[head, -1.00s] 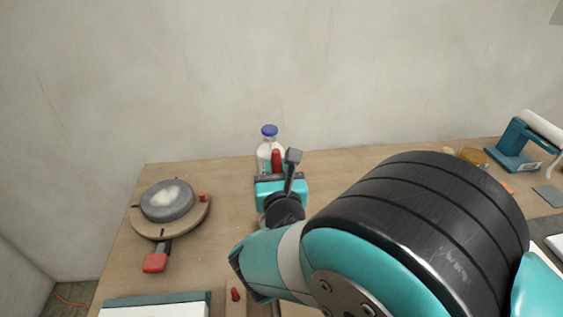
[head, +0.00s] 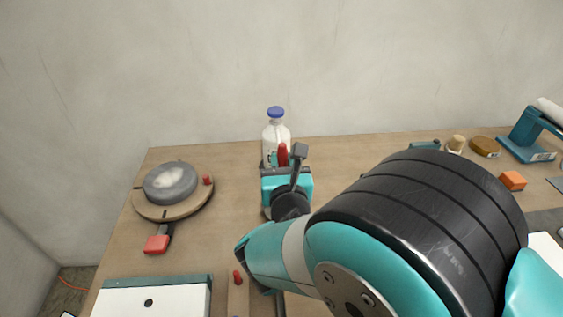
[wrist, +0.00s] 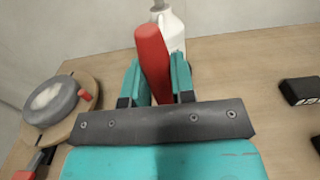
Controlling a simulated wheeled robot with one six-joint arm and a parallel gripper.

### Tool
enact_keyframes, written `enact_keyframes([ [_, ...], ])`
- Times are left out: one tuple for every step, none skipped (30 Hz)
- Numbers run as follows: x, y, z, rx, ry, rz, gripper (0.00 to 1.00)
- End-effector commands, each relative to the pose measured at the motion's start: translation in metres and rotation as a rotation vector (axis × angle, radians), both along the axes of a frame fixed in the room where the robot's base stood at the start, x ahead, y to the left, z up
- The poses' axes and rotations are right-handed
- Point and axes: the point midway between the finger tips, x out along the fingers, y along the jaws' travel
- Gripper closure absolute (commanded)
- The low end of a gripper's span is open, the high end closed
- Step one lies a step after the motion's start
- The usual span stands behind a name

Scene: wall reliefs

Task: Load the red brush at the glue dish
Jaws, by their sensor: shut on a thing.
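The glue dish looks to be the round dark grey dish (head: 170,182) with a whitish patch inside, on a round wooden board at the left of the table. It also shows at the left of the wrist view (wrist: 48,102). My gripper (wrist: 157,85) is shut on the red brush (wrist: 152,62), whose red handle stands up between the teal fingers. The brush also shows in the head view (head: 283,153), well to the right of the dish. Its bristle end is hidden by my gripper.
A white bottle with a blue cap (head: 275,138) stands just behind my gripper. A red grip (head: 157,243) sticks out in front of the dish board. A white panel (head: 150,298) lies front left. An orange block (head: 512,180) lies at right. My arm hides the table's middle right.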

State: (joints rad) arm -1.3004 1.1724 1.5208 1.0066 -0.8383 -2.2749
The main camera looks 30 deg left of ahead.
Motion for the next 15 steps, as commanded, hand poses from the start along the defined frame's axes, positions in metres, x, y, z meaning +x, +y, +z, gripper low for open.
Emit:
enact_keyframes([
  [0.0000, 0.0000, 0.0000, 0.000, 0.000, 0.000, 1.00],
  [0.0000, 0.0000, -0.0001, 0.000, 0.000, 0.000, 1.00],
  [0.0000, 0.0000, -0.0003, 0.000, 0.000, 0.000, 1.00],
  [0.0000, 0.0000, -0.0006, 0.000, 0.000, 0.000, 1.00],
  [0.0001, -0.0001, -0.0009, 0.000, 0.000, 0.000, 1.00],
  [0.0000, 0.0000, -0.0014, 0.000, 0.000, 0.000, 1.00],
  [0.0000, 0.0000, -0.0017, 0.000, 0.000, 0.000, 1.00],
  [0.0000, 0.0000, -0.0021, 0.000, 0.000, 0.000, 1.00],
  [0.0000, 0.0000, -0.0026, 0.000, 0.000, 0.000, 1.00],
  [0.0000, 0.0000, -0.0030, 0.000, 0.000, 0.000, 1.00],
  [0.0001, 0.0001, -0.0034, 0.000, 0.000, 0.000, 1.00],
  [0.0001, 0.0000, -0.0038, 0.000, 0.000, 0.000, 1.00],
  [0.0001, 0.0000, -0.0042, 0.000, 0.000, 0.000, 1.00],
  [0.0001, 0.0001, -0.0045, 0.000, 0.000, 0.000, 1.00],
  [0.0001, 0.0001, -0.0050, 0.000, 0.000, 0.000, 1.00],
])
